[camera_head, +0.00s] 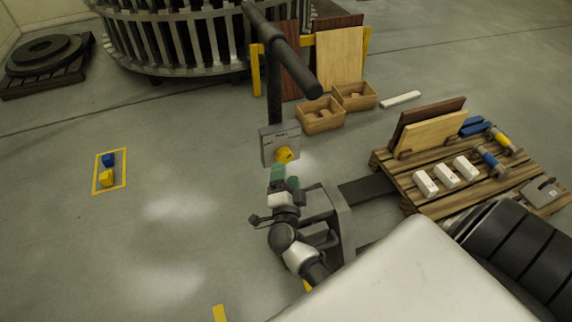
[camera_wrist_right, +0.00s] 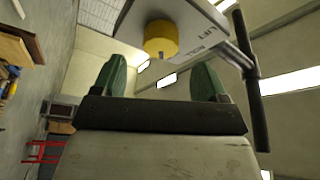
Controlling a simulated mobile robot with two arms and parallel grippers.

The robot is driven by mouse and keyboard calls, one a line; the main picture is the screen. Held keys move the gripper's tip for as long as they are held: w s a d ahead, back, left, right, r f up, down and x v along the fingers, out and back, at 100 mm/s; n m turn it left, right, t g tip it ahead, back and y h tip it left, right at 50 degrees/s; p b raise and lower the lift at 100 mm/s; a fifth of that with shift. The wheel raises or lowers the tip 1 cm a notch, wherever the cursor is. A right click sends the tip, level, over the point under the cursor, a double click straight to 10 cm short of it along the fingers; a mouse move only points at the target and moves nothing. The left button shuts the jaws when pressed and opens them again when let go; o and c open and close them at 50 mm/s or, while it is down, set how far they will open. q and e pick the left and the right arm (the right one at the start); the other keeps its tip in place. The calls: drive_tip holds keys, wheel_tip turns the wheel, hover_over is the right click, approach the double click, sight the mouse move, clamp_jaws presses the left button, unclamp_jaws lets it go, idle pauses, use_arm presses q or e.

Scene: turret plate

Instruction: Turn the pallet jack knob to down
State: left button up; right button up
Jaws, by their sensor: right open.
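The pallet jack has a black T-shaped handle (camera_head: 273,60) and a grey control box (camera_head: 270,145) with a yellow knob (camera_head: 284,155) on its face. My right gripper (camera_head: 284,177) is just below the knob, its green fingers pointing up at it. In the right wrist view the yellow knob (camera_wrist_right: 161,39) stands beyond and above the gap between the green fingertips (camera_wrist_right: 160,75). The box's panel (camera_wrist_right: 205,25) shows the words LIFT and ROLL. The knob's exact setting is hard to read. My left gripper is not in view.
A wooden pallet (camera_head: 400,185) with boards, white blocks and tools stands at the right. Wooden crates (camera_head: 320,118) stand behind the jack. A yellow-edged mat (camera_head: 121,170) with small blue and yellow blocks lies on the left floor. The floor left of the jack is mostly clear.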

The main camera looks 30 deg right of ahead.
drive_tip(key=v, duration=0.5)
drive_tip(key=shift+s+a+b, duration=0.15)
drive_tip(key=shift+s+b, duration=0.15)
drive_tip(key=shift+s, duration=0.05)
drive_tip(key=s+a+f+n+g+y, duration=0.25)
drive_tip(key=f+n+y, duration=0.2)
drive_tip(key=f, duration=0.45)
drive_tip(key=s+a+f+n+g+y, duration=0.1)
drive_tip(key=s+a+f+n+y, duration=0.3)
drive_tip(key=f, duration=0.6)
drive_tip(key=s+a+f+n+g+y, duration=0.2)
drive_tip(key=s+f+n+y, duration=0.15)
drive_tip(key=f+n, duration=0.4)
drive_tip(key=s+d+f+n+g, duration=0.2)
drive_tip(key=s+f+g, duration=0.3)
drive_tip(key=s, duration=0.8)
drive_tip(key=s+d+f+n+g, duration=0.3)
drive_tip(key=s+f+g, duration=0.2)
drive_tip(key=s+f, duration=0.5)
drive_tip(key=s, duration=0.2)
drive_tip(key=shift+s+d+f+h, duration=0.2)
drive_tip(key=shift+s+d+h, duration=0.05)
drive_tip(key=shift+s+h, duration=0.15)
